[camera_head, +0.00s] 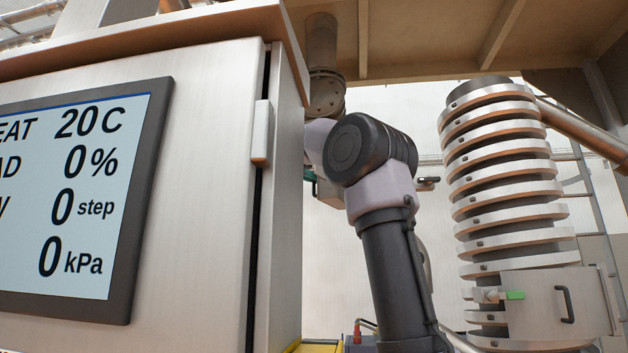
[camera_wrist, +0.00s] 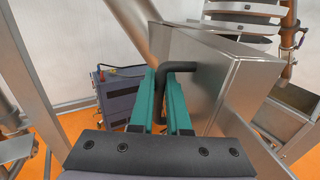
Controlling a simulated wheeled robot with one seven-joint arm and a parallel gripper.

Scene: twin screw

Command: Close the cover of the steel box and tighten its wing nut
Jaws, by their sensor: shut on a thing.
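In the wrist view my gripper (camera_wrist: 161,82) has its two teal fingers on either side of a black bent handle (camera_wrist: 183,67). The handle stands out from a steel box or cover panel (camera_wrist: 190,48) with bare metal faces. In the head view only a bit of my gripper (camera_head: 309,174) shows, mostly hidden behind the cabinet edge. A steel box (camera_head: 533,300) with a dark handle (camera_head: 564,304) sits low on the ringed barrel at right, with a small green-tipped fitting (camera_head: 514,295); my gripper is not there. I cannot make out a wing nut.
A large steel cabinet (camera_head: 215,150) with a display (camera_head: 75,200) fills the left. The ringed barrel (camera_head: 500,170) stands right, under a wooden top (camera_head: 430,35). In the wrist view, a purple-grey case (camera_wrist: 115,95) stands on the orange floor, beside a slanted pipe (camera_wrist: 133,28).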

